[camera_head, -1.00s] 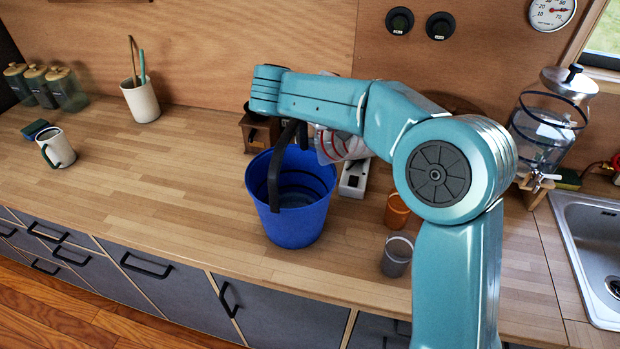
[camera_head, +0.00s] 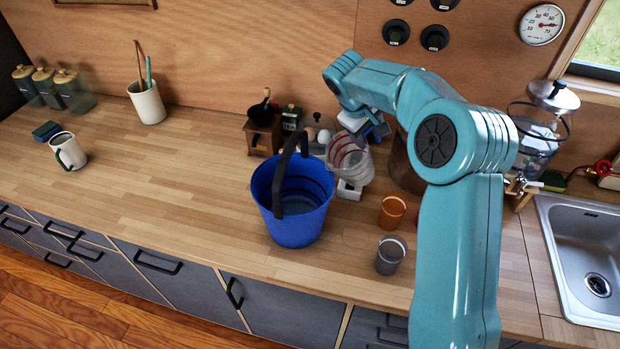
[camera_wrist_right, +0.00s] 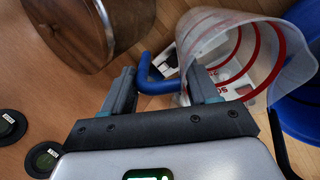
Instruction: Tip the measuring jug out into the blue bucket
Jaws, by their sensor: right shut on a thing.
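The measuring jug (camera_head: 350,162) is clear with red marks and a blue handle. It is right of the blue bucket in the head view, looking slightly tilted; its contents cannot be made out. My right gripper (camera_head: 376,130) is shut on its handle; in the right wrist view the fingers (camera_wrist_right: 160,80) close around the blue handle, and the jug (camera_wrist_right: 225,28) extends right. The blue bucket (camera_head: 297,220) stands upright on the counter, its dark handle raised. Part of the bucket (camera_wrist_right: 302,112) shows at the right wrist view's edge. My left gripper is not in view.
A white scale (camera_head: 349,190) lies below the jug. An orange cup (camera_head: 392,212) and grey cup (camera_head: 390,256) stand right of the bucket. A wooden grinder (camera_head: 262,137) stands behind it. A brown round container (camera_wrist_right: 85,30) is near the gripper.

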